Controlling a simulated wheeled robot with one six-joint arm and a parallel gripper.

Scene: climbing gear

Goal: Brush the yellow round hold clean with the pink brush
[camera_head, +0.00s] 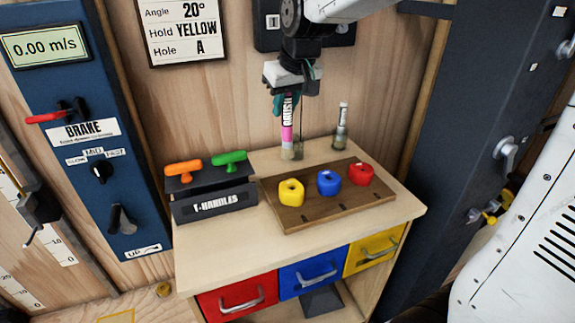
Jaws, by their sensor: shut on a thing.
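The yellow round hold (291,192) sits at the left end of a brown wooden board (318,208) on the bench top. A dark hollow shows in its top. My gripper (289,97) hangs above the back of the bench, behind the yellow hold. It is shut on the pink brush (287,131), which is upright with a "BRUSH" label. The brush's lower end is at a small greyish, see-through piece (292,151); I cannot tell whether this is bristles or a holder. The brush is apart from the yellow hold.
A blue hold (329,183) and a red hold (361,174) sit right of the yellow one. A small bottle-like thing (341,128) stands behind them. A T-handles box (214,202) with orange and green handles stands left. The bench top's front strip (240,258) is clear.

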